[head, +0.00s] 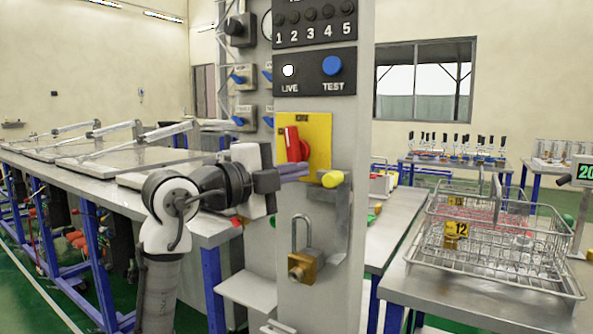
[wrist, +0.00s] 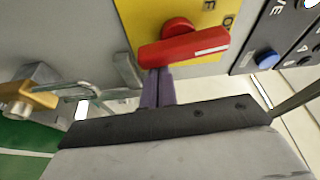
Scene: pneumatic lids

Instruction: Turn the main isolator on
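The main isolator is a red rotary handle (head: 294,146) on a yellow plate (head: 319,135), on the front of a grey column. The handle also shows in the wrist view (wrist: 185,48), with a white stripe at one end. In the head view it stands roughly upright; the plate's lettering is too small or cut off to read surely. My gripper (head: 297,171) is just below the handle. In the wrist view its purple fingers (wrist: 157,88) are together, nothing visible between them, tips at the handle's edge. I cannot tell whether they touch it.
A brass padlock (head: 304,266) hangs below the plate. A yellow-ended grey bracket (head: 341,205) sticks out beside my gripper. A black LIVE/TEST panel (head: 310,73) is above. A bench (head: 90,172) stands left; a wire basket (head: 500,257) rests on a right-hand table.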

